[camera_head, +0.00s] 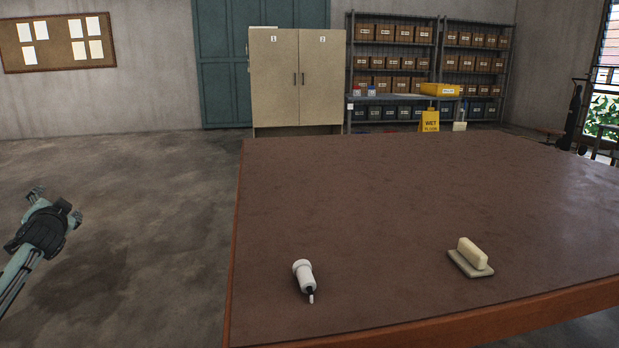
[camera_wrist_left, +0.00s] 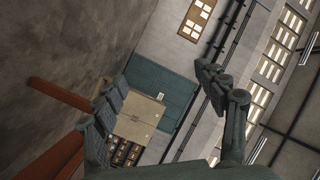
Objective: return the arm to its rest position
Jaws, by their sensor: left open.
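My left gripper (camera_head: 57,205) is at the far left of the head view, over the bare floor and well apart from the table's left edge. Its two fingers are spread, with nothing between them. The left wrist view also shows the open fingers of the left gripper (camera_wrist_left: 162,78), with the cabinets and wall far behind them. My right gripper is in neither view.
A brown table (camera_head: 400,190) fills the right side. A beige cabinet (camera_head: 298,85) and shelves (camera_head: 437,60) stand behind. The left floor is clear.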

